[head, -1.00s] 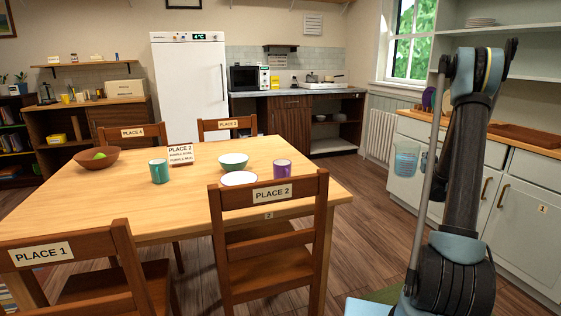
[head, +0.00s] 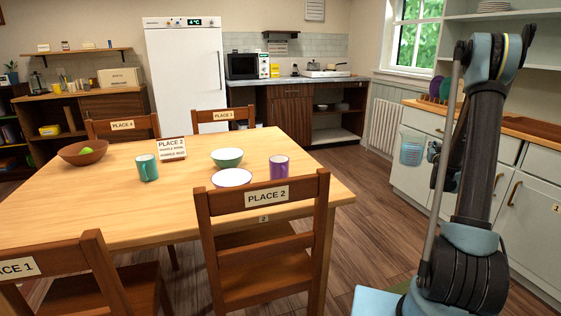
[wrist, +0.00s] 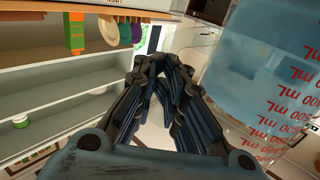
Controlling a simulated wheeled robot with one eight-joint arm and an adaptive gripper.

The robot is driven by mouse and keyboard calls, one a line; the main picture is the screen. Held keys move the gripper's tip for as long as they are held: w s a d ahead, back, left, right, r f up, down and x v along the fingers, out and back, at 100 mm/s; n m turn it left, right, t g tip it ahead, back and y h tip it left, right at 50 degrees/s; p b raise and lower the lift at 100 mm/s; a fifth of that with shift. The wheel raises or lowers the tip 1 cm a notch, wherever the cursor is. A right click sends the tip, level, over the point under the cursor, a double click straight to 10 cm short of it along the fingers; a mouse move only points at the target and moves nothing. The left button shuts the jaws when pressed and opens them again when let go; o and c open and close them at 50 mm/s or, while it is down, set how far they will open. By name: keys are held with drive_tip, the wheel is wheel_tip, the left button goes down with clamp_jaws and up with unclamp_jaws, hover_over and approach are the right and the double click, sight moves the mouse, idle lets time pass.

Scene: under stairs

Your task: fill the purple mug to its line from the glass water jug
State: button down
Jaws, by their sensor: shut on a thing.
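The purple mug (head: 279,167) stands upright on the dining table (head: 95,205), behind the Place 2 chair; its inside and line are not visible. The glass water jug (head: 411,148) is held in the air right of the table, in front of the counter. It looks upright and holds bluish water. In the wrist view the jug (wrist: 265,85) fills the right side, with red millilitre marks. My gripper (wrist: 165,75) is shut beside the jug's body, apparently on its handle, which is mostly hidden. In the head view my gripper (head: 433,151) is partly behind my arm.
A white plate (head: 231,177), green bowl (head: 227,157), teal mug (head: 147,167), sign card (head: 171,148) and brown bowl (head: 82,152) are on the table. The Place 2 chair (head: 262,220) stands at its near edge. Open floor (head: 355,190) lies between table and counter (head: 520,178).

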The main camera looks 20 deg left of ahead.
sight(405, 143)
drive_tip(key=s+a+y, duration=0.1)
drive_tip(key=a, duration=0.3)
drive_tip(key=s+a+r+n+y, duration=0.1)
drive_tip(key=a, duration=0.4)
drive_tip(key=s+a+n+y, duration=0.1)
drive_tip(key=a, duration=0.3)
drive_tip(key=shift+s+a+r, duration=0.2)
drive_tip(key=shift+s+a, duration=0.05)
drive_tip(key=shift+a, duration=0.05)
drive_tip(key=s+a+r+n+g+y, duration=0.1)
drive_tip(key=s+a+y, duration=0.3)
drive_tip(key=s+a, duration=0.7)
drive_tip(key=s+a+r+n+g+y, duration=0.2)
drive_tip(key=s+a, duration=0.9)
drive_tip(key=a, duration=0.8)
drive_tip(key=n+g+y, duration=0.1)
drive_tip(key=n+y, duration=0.1)
drive_tip(key=shift+a+n+y, duration=0.15)
drive_tip(key=shift+n+y, duration=0.15)
drive_tip(key=shift+y, duration=0.1)
